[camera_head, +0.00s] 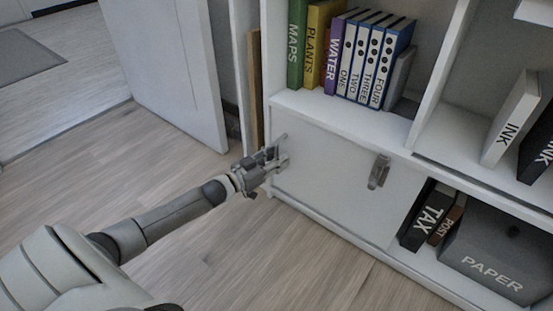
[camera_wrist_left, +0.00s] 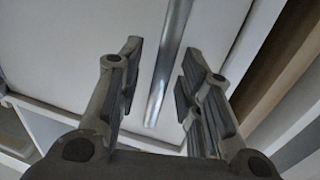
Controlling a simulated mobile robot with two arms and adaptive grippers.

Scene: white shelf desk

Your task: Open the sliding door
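The sliding door (camera_head: 328,180) is a plain pale panel over the lower left compartment of the white shelf desk (camera_head: 340,118). A grey handle (camera_head: 379,171) stands out near its right side. My left gripper (camera_head: 277,158) is at the left end of the panel. In the left wrist view its two fingers (camera_wrist_left: 155,88) are open, with a metal bar handle (camera_wrist_left: 170,62) between them. The fingers show gaps to the bar on both sides and do not visibly grip it. In the head view the gripper partly hides this bar. My right gripper is not in view.
Upright books (camera_head: 352,58) stand on the shelf above the door. Right of the door, the open lower compartment holds a black TAX binder (camera_head: 428,216) and a grey PAPER box (camera_head: 497,258). INK boxes (camera_head: 512,118) stand above. The wooden floor (camera_head: 250,260) in front is clear.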

